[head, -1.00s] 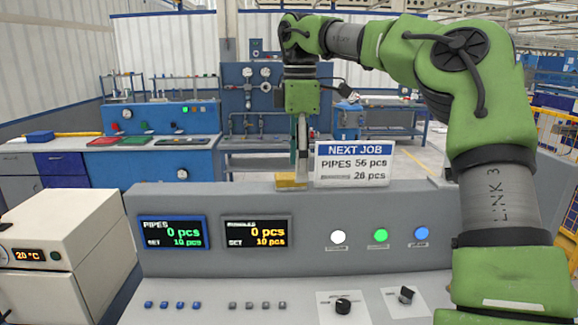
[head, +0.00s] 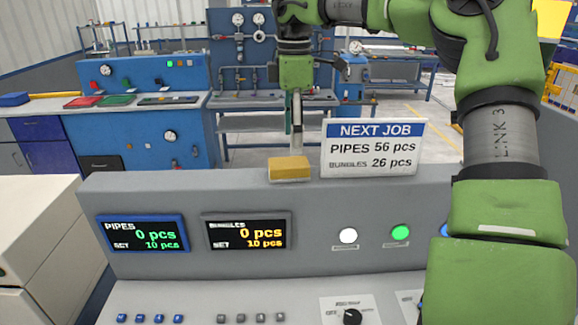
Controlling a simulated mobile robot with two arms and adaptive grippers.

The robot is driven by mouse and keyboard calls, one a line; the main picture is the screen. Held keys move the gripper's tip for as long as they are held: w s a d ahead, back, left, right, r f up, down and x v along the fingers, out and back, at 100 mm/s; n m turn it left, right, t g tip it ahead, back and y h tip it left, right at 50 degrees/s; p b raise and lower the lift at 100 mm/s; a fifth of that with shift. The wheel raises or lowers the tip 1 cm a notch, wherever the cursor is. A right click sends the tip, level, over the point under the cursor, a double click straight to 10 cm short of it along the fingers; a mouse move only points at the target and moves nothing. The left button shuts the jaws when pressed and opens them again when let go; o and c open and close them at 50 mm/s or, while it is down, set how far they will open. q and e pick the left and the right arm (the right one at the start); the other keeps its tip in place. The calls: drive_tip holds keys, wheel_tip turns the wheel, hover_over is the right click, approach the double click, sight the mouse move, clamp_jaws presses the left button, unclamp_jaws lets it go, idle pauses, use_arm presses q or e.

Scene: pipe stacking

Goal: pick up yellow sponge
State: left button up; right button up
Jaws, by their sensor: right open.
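The yellow sponge (head: 289,169) lies on the top ledge of the grey control console, left of the white NEXT JOB sign (head: 373,148). My right gripper (head: 297,142) comes down from above, its fingers pointing downward and seen nearly edge-on. It is open, and its tips end just above or behind the sponge's back edge; I cannot tell whether they touch it. The whole front of the sponge shows. My left gripper is not in view.
The console (head: 190,185) carries two counter displays, lit buttons and knobs. The sign stands close to the right of the sponge. Blue workbenches (head: 150,120) stand behind. A white box-shaped unit (head: 35,235) is at the left. The ledge left of the sponge is clear.

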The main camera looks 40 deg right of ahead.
sight(289, 163)
wheel_tip(289, 163, down, 2)
drive_tip(key=shift+w+d+f, duration=0.15)
drive_tip(key=shift+f, duration=0.1)
drive_tip(key=shift+w+f, duration=0.15)
drive_tip(key=shift+f, duration=0.2)
drive_tip(key=shift+f+p, duration=0.2)
drive_tip(key=shift+p, duration=0.35)
drive_tip(key=f+p, duration=0.2)
drive_tip(key=f, duration=0.2)
drive_tip(key=shift+w+a+p, duration=0.2)
drive_tip(key=shift+a+p, duration=0.1)
drive_tip(key=shift+p, duration=0.1)
drive_tip(key=shift+w+d+f, duration=0.1)
drive_tip(key=shift+f, duration=0.3)
drive_tip(key=shift+r, duration=0.1)
drive_tip(key=c, duration=1.1)
